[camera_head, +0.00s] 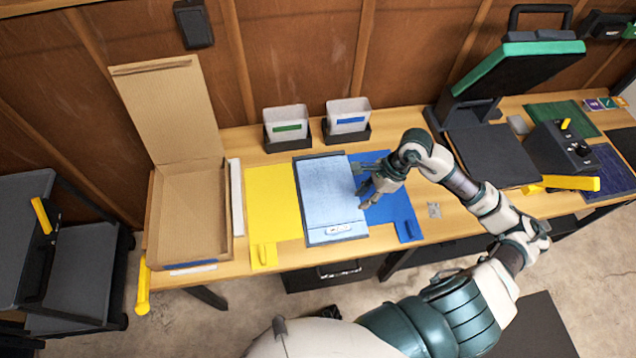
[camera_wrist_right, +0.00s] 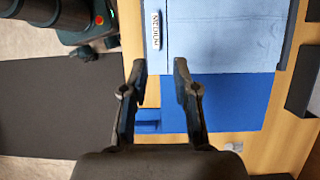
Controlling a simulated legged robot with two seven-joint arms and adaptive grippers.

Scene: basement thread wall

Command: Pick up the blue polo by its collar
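I cannot make out a blue polo with a clear collar. A flat light blue panel (camera_head: 330,190) with a dark rim and a white label lies mid-table, between a yellow sheet (camera_head: 272,200) and a darker blue sheet (camera_head: 404,213). It also shows at the top of the right wrist view (camera_wrist_right: 220,35). My right gripper (camera_head: 361,182) is over the blue sheet beside the panel's right edge. In the right wrist view its two fingertips (camera_wrist_right: 159,68) are apart with nothing between them. My left gripper is not in view.
An open cardboard box (camera_head: 190,205) stands at the left of the table. Two black-and-white bins (camera_head: 287,128) (camera_head: 347,122) stand behind the panel. A black press with a raised green-edged lid (camera_head: 520,65) and a control box (camera_head: 560,148) stand at the right.

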